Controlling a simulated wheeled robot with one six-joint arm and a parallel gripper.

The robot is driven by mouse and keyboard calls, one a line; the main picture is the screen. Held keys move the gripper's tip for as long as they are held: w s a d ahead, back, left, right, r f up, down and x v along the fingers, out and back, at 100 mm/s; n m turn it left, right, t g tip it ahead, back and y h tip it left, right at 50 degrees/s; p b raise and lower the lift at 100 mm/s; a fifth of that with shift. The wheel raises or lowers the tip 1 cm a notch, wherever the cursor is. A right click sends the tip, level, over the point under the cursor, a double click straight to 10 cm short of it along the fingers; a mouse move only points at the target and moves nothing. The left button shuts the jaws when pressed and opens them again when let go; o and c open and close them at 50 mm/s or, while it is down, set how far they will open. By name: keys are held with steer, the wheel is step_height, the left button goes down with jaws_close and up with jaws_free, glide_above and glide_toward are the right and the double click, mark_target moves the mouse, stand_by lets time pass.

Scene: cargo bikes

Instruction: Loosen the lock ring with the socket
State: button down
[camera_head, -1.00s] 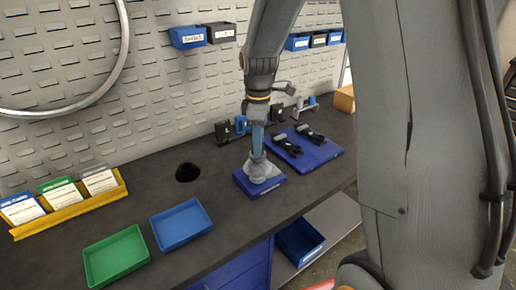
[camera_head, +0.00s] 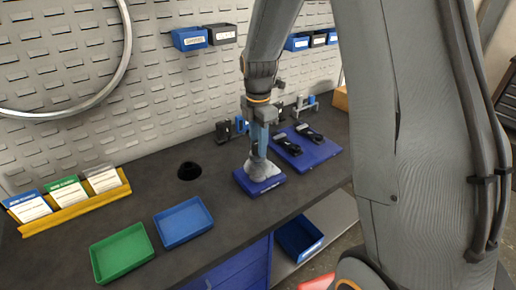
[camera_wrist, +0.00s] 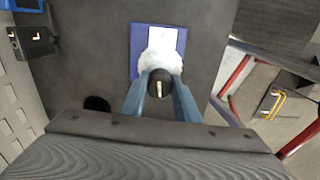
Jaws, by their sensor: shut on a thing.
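My gripper (camera_head: 258,157) points down at a blue block (camera_head: 270,184) on the dark bench. The lump rests on or just above the block; I cannot tell which. In the wrist view, the lump (camera_wrist: 161,63) lies over the blue block (camera_wrist: 136,45). A dark round piece (camera_wrist: 160,82) with a pale stripe shows between the fingers; I cannot tell what it is. I cannot make out a lock ring or a socket.
A blue mat (camera_head: 318,153) with two black tools lies right of the block.

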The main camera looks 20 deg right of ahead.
steer(key=shift+s+f+n, duration=0.15)
steer(key=shift+f+n, duration=0.05)
steer(key=shift+n, duration=0.8)
steer(key=n+p, duration=0.1)
steer(key=n, duration=0.1)
steer(key=shift+n, duration=0.3)
steer(key=n+p, duration=0.1)
steer(key=n, duration=0.2)
steer(key=shift+n, duration=0.4)
steer(key=shift+r, duration=0.25)
steer(key=shift+r+p, duration=0.75)
steer(key=shift+r, duration=0.1)
steer(key=shift+w, duration=0.2)
